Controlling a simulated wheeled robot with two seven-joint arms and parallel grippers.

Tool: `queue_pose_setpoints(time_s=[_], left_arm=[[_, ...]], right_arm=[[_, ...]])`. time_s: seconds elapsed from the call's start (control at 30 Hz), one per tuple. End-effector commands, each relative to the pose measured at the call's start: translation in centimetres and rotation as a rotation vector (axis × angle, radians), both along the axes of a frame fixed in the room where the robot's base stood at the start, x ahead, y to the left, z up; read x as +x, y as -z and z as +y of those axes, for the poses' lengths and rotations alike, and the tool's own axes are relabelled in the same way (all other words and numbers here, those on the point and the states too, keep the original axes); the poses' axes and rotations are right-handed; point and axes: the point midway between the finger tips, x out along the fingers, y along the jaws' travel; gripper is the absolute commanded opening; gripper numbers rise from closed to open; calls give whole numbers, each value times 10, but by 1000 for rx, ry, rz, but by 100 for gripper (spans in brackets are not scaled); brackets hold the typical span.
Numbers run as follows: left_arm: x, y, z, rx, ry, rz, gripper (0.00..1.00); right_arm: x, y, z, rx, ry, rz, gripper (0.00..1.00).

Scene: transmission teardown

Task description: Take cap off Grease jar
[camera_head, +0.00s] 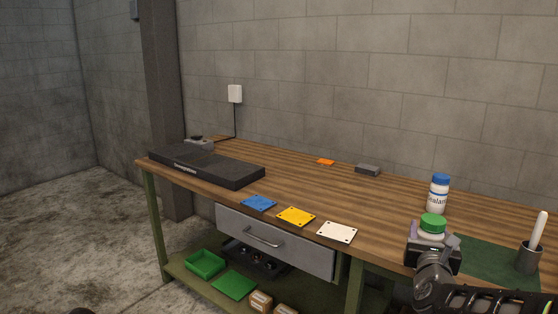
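A small white jar with a green cap (432,223) is at the right of the workbench; its label is hidden, and I take it for the Grease jar (431,238). The cap sits on the jar, which looks upright. My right gripper (432,245) comes from the front right, with a finger on each side of the jar body below the cap; it appears shut on the jar. I cannot tell whether the jar rests on the bench or is held above it. My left gripper is not in view.
A white bottle with a blue cap (439,194) stands just behind the jar. A dark cup with a white tool (529,257) is on the green mat (483,258) at right. Blue, yellow and white plates (338,232) lie along the front edge.

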Motion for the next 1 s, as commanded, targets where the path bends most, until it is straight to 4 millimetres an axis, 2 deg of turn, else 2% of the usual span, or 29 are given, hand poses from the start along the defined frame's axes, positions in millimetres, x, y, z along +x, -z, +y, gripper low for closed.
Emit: queue_pose_setpoints(time_s=[0.03, 0.1, 0.23, 0.33, 0.5, 0.63, 0.73, 0.8, 0.83, 1.0], left_arm=[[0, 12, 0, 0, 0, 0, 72], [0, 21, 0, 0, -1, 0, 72], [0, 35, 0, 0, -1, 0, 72], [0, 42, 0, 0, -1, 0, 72], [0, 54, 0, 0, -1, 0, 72], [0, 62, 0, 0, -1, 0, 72], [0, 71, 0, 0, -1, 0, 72], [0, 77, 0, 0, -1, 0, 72], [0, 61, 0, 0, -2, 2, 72], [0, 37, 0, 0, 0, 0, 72]], right_arm=[[-2, 35, 21, 3, -44, 10, 0], [-8, 70, 49, 4, -107, 9, 0], [-22, 125, 98, 8, -215, 6, 0], [-33, 155, 125, 6, -275, 2, 0], [-47, 196, 156, 5, -345, 1, 0], [-56, 226, 173, 5, -379, 0, 0], [-60, 250, 177, 5, -383, 0, 0], [-60, 262, 173, 1, -375, -2, 0], [-60, 243, 174, -1, -377, -5, 0], [-60, 221, 175, 0, -378, -1, 0]])
